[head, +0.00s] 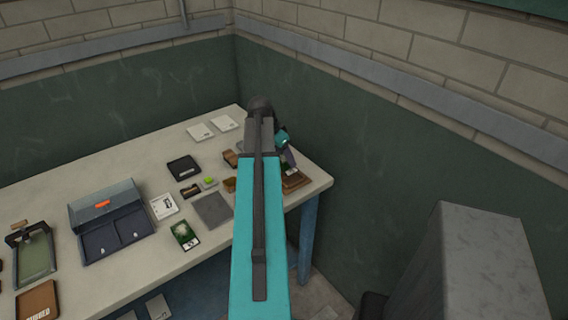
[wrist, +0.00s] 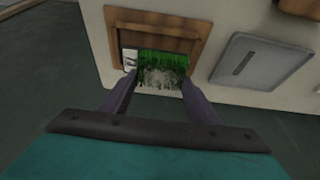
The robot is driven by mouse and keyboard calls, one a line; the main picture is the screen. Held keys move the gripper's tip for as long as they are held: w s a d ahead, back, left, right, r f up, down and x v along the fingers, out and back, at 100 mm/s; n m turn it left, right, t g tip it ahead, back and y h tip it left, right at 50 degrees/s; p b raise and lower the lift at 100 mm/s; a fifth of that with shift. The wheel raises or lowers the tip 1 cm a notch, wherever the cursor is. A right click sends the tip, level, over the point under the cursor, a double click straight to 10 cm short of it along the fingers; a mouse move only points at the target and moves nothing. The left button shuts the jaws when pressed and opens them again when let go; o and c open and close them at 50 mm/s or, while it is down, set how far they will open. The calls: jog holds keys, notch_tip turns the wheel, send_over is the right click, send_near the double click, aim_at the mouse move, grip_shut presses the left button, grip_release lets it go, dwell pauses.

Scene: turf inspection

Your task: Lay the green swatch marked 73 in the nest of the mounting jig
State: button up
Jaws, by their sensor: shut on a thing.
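The green swatch (wrist: 165,68) has grassy edges, a pale worn middle and a white label strip at its left. The label's number is too blurred to read fully. My gripper (wrist: 157,88) is shut on its near edge, one finger at each side. A brown wooden frame with a recess (wrist: 155,17), which looks like the mounting jig, lies just beyond and under the swatch. I cannot tell whether the swatch touches it. In the head view the brown frame (head: 295,183) is at the table's right end, and my arm partly hides the gripper.
A grey slotted panel (wrist: 262,57) lies right of the frame in the wrist view. On the table (head: 165,257) are another green card (head: 185,236), a grey square (head: 213,209), a black tray (head: 184,168) and a grey two-bay box (head: 110,220). A wall stands behind.

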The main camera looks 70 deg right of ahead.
aim_at(282, 158)
jog(key=shift+f, duration=0.15)
jog(key=shift+f+p, duration=0.75)
jog(key=shift+f, duration=0.85)
jog(key=shift+f, duration=0.2)
jog(key=o, duration=1.1)
jog(key=shift+r, duration=0.1)
jog(key=shift+w+d+r, duration=0.1)
jog(key=shift+w+r, duration=0.05)
jog(key=shift+r, duration=0.25)
jog(key=b+v, duration=0.2)
jog(key=v, duration=0.9)
jog(key=shift+a+b, duration=0.3)
jog(key=shift+a, duration=0.05)
jog(key=shift+r, duration=0.3)
